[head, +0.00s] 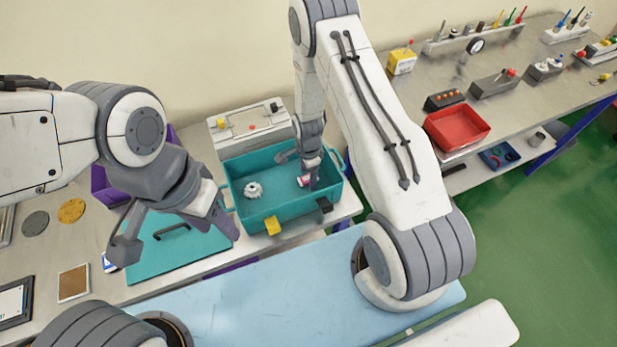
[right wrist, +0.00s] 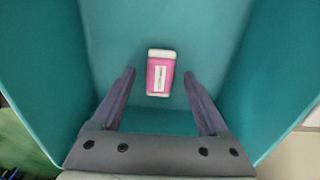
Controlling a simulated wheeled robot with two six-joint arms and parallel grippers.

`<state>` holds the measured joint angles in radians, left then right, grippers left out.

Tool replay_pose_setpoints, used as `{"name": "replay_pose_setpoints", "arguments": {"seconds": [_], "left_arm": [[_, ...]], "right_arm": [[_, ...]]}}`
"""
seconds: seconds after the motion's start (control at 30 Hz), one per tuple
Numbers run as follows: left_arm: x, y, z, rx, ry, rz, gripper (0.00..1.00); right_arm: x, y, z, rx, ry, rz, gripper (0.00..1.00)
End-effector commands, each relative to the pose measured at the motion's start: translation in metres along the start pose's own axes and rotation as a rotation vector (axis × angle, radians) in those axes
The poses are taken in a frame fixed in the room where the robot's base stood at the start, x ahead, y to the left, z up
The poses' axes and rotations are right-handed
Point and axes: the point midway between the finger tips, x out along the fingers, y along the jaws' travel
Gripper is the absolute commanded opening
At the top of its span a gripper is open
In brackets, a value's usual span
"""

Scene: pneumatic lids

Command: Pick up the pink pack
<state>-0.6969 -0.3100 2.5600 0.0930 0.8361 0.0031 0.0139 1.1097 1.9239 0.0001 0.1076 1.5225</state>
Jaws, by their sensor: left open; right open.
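The pink pack (head: 303,181) lies on the floor of the open teal bin (head: 268,219). In the right wrist view the pack (right wrist: 161,74) is pink with white ends and a white label, roughly centred between the fingertips. My right gripper (head: 299,171) reaches down into the bin, open, with a finger on each side of the pack and gaps between; contact is not visible. It also shows in the right wrist view (right wrist: 159,76). My left gripper (head: 173,238) is open and empty above the teal lid (head: 146,262).
A white gear-like part (head: 253,190) lies in the bin, left of the pack. A yellow latch (head: 272,226) and a dark latch (head: 325,205) sit on its front. A grey-white panel (head: 249,127) stands behind it. A red tray (head: 457,127) is on the bench to the right.

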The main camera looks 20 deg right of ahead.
Motion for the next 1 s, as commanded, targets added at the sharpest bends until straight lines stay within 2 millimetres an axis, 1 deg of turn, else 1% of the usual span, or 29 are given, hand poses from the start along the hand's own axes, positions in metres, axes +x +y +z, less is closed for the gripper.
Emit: {"name": "replay_pose_setpoints", "arguments": {"seconds": [0.1, 0.17, 0.2, 0.27, 0.3, 0.57, 0.73, 0.87, 1.0], "left_arm": [[0.0, 0.0, 0.0, 0.0, 0.0, 0.0, 0.5], [0.0, 0.0, 0.0, 0.0, 0.0, 0.0, 0.5], [0.0, 0.0, 0.0, 0.0, 0.0, 0.0, 0.5], [0.0, 0.0, 0.0, 0.0, 0.0, 0.0, 0.5], [0.0, 0.0, 0.0, 0.0, 0.0, 0.0, 0.5], [0.0, 0.0, 0.0, 0.0, 0.0, 0.0, 0.5], [0.003, 0.0, 0.0, 0.0, 0.0, 0.0, 0.5], [0.008, -0.001, 0.0, 0.0, 0.0, 0.0, 0.5], [0.015, -0.001, 0.001, 0.001, 0.0, 0.0, 0.5]], "right_arm": [[0.0, 0.0, 0.0, 0.0, 0.0, 0.0, 0.78], [0.0, 0.0, 0.0, 0.0, 0.0, 0.0, 0.55], [0.0, 0.0, 0.0, 0.0, 0.0, 0.0, 0.39], [0.0, 0.0, 0.0, 0.0, 0.0, 0.0, 0.16], [0.0, 0.0, 0.0, 0.0, 0.0, 0.0, 0.01], [-0.001, 0.0, 0.0, 0.0, 0.0, 0.0, 0.0], [-0.007, -0.001, 0.0, 0.0, 0.0, -0.002, 0.0], [-0.021, -0.001, 0.0, 0.0, 0.0, -0.003, 0.0], [-0.045, -0.002, 0.0, 0.0, 0.0, -0.006, 0.0]]}}
